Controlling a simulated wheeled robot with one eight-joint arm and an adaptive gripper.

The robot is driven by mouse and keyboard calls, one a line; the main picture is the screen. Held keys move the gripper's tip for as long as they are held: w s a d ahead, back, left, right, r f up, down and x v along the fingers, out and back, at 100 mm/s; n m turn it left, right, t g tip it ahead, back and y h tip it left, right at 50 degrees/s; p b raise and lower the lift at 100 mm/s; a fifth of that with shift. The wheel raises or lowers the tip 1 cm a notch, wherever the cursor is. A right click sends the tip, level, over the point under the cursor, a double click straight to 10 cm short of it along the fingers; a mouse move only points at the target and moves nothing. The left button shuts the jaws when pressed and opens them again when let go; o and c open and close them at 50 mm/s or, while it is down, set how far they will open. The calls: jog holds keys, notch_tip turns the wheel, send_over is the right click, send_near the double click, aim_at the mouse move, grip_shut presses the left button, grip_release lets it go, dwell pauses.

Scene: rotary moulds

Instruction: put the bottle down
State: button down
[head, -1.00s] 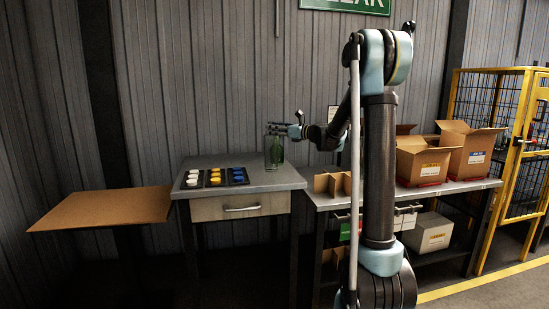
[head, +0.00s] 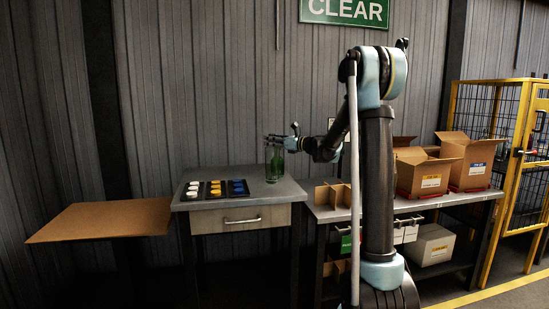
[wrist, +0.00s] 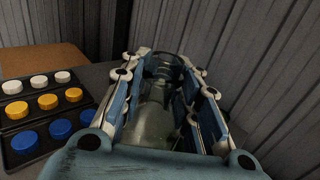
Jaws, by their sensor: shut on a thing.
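A green glass bottle (head: 274,164) stands upright at the right part of the grey table (head: 223,200) with the drawer. It also shows in the wrist view (wrist: 157,108), between the fingers. My gripper (head: 275,141) is shut on the bottle near its top, reaching in from the right. In the wrist view my gripper (wrist: 163,85) has a finger on each side of the bottle. The bottle's base is at the table top; I cannot tell whether it touches.
A black tray (head: 217,197) with white, yellow and blue caps lies left of the bottle. A brown board table (head: 105,219) stands further left. A cardboard divider (head: 328,194) and open boxes (head: 423,176) stand on the bench to the right. The wall is close behind.

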notch_tip(320, 180, up, 10)
dwell(0.6)
